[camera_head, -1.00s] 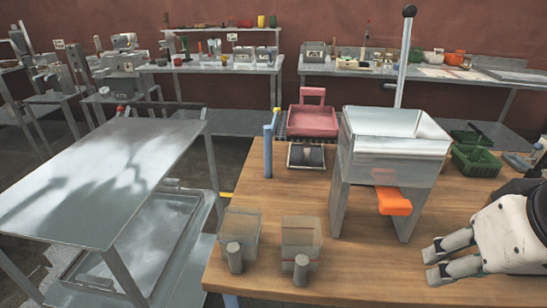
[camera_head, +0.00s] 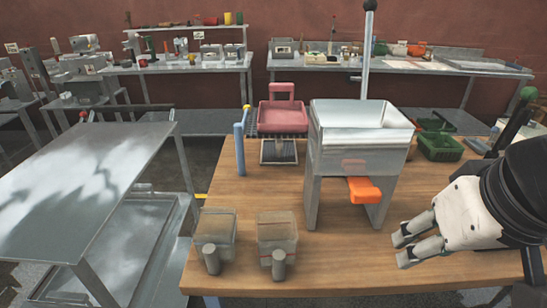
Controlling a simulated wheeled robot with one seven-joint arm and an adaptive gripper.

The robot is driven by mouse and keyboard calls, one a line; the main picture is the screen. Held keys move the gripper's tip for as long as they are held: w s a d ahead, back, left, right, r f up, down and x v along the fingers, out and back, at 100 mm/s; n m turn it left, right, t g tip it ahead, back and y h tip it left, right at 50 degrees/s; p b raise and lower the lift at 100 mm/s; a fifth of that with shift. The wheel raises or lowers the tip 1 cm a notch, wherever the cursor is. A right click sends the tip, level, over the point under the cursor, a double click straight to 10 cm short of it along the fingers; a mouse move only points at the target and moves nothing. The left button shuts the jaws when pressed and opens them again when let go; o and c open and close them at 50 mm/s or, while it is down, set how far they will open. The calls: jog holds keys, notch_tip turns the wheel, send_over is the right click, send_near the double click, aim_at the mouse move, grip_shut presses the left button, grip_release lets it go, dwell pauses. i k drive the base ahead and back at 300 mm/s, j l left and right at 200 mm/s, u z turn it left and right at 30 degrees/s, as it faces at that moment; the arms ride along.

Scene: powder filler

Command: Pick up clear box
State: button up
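Two clear boxes stand side by side near the front edge of the wooden table (camera_head: 340,255). The left clear box (camera_head: 222,228) is see-through, and the right clear box (camera_head: 277,228) looks brownish, with a red line low on its front. A grey cylinder stands at the front of each box, the left cylinder (camera_head: 211,259) and the right cylinder (camera_head: 279,265). My gripper (camera_head: 401,249) is at the right, over the table's front right part. Its two fingers point left and are apart, with nothing between them. It is well away from both boxes.
A metal powder filler (camera_head: 350,155) with an orange tray (camera_head: 364,190) stands between the boxes and my gripper, farther back. A red pan (camera_head: 282,117) on a scale is behind. A metal table (camera_head: 85,190) stands left.

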aim_at(278, 236)
jog(key=k+j+z, duration=0.15)
jog(key=j, duration=0.45)
jog(key=k+j+z, duration=0.15)
jog(key=k+j, duration=0.3)
jog(key=k+j+z, duration=0.15)
jog(key=k+j, duration=0.15)
jog(key=j, duration=0.3)
jog(key=k+j+z, duration=0.15)
jog(key=k+j, duration=0.2)
jog(key=j, duration=0.15)
